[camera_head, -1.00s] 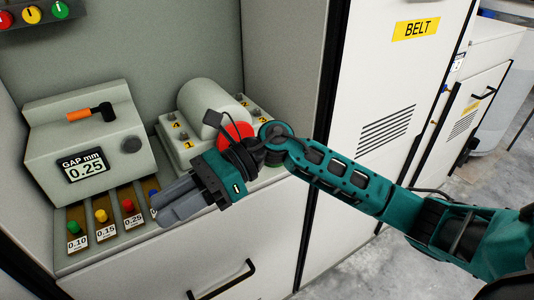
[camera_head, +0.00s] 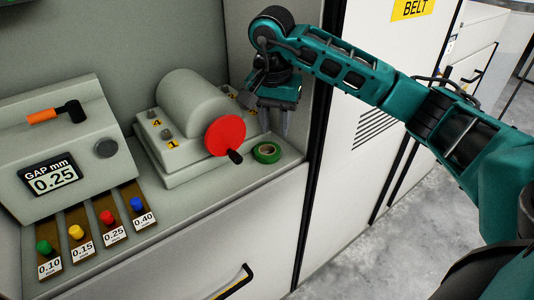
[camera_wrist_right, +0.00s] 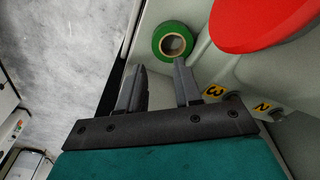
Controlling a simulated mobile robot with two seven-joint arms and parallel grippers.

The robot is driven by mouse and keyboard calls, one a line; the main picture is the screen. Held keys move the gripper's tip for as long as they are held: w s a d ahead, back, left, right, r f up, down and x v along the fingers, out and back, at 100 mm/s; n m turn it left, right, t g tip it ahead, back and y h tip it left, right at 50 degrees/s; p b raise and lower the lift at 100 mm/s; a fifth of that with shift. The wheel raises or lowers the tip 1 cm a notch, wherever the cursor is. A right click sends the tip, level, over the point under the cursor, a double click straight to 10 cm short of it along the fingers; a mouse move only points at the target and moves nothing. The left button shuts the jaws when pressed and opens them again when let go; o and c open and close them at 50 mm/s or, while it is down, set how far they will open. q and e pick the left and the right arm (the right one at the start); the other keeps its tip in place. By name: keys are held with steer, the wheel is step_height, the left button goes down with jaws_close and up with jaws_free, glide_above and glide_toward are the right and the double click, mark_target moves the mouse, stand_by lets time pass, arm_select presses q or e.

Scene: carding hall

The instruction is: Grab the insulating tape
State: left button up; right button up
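The insulating tape (camera_head: 267,153) is a small green roll lying flat on the grey shelf, right of the red crank disc. It also shows in the right wrist view (camera_wrist_right: 173,41), just beyond the fingertips. My right gripper (camera_head: 274,130) points down behind and slightly right of the roll, apart from it. In the right wrist view its two fingers (camera_wrist_right: 158,66) are spread with nothing between them. My left gripper is not in view.
The grey drum unit with a red disc (camera_head: 225,135) and black handle stands close left of the tape. A gap gauge box (camera_head: 62,150) and coloured feeler strips (camera_head: 78,233) are further left. The white BELT cabinet (camera_head: 372,120) rises to the right.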

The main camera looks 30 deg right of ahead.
mark_target(276, 152)
steer(key=f, duration=0.7)
steer(key=shift+w+d, duration=0.1)
steer(key=shift+d, duration=0.2)
steer(key=shift+c, duration=0.5)
jaws_close()
